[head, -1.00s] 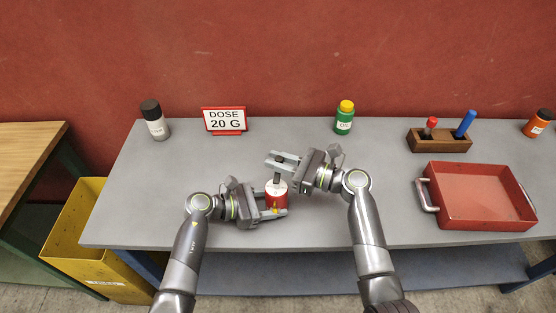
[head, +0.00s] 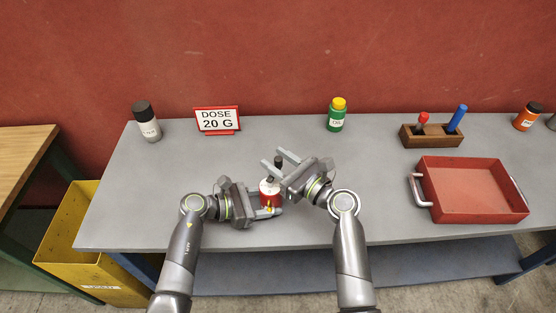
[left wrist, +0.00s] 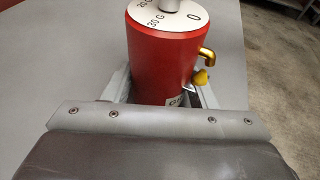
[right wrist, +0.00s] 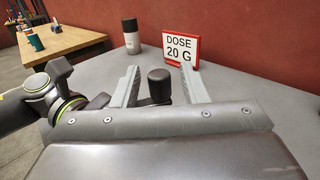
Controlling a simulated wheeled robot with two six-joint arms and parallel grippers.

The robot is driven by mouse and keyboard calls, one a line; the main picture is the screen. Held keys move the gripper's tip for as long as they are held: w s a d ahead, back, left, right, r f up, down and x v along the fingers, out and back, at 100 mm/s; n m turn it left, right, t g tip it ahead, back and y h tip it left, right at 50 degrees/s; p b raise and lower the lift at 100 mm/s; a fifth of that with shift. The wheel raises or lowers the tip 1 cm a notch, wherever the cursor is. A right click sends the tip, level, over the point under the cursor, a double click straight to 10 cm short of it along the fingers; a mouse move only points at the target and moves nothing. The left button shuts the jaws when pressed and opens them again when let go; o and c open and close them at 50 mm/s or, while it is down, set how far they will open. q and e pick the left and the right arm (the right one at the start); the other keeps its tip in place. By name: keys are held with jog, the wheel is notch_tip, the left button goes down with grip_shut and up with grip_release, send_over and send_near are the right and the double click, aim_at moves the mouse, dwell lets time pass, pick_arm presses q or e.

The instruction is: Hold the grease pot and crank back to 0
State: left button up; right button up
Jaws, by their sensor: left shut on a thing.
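The red grease pot (head: 268,196) stands upright near the table's front edge, with a white top and a crank with a dark knob (head: 278,161). In the left wrist view the pot (left wrist: 165,65) shows a brass spout, a yellow tip and dial marks 0, 30 G and 20 G (left wrist: 165,17); where the crank points is unclear. My left gripper (head: 270,207) is shut on the pot's body from the left. My right gripper (head: 281,162) is open above it, with the knob (right wrist: 159,86) between its fingers and gaps on both sides.
A "DOSE 20 G" sign (head: 218,119), a dark-capped bottle (head: 146,123) and a green oil bottle (head: 337,115) stand at the back. A wooden holder (head: 430,138) and red tray (head: 474,190) are on the right. A yellow bin (head: 90,255) stands left of the table.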

jog(key=shift+d, duration=0.1)
jog(key=v, duration=1.2)
jog(key=w+d+n+g+y, duration=0.3)
jog(key=w+n+g+y, duration=0.25)
jog(key=g, duration=0.25)
jog(key=shift+n+h, duration=0.25)
jog(key=shift+h, duration=0.2)
jog(key=x, duration=1.2)
jog(key=shift+s+r, duration=0.1)
jog(key=shift+r, duration=0.1)
jog(key=shift+c, duration=0.2)
grip_shut()
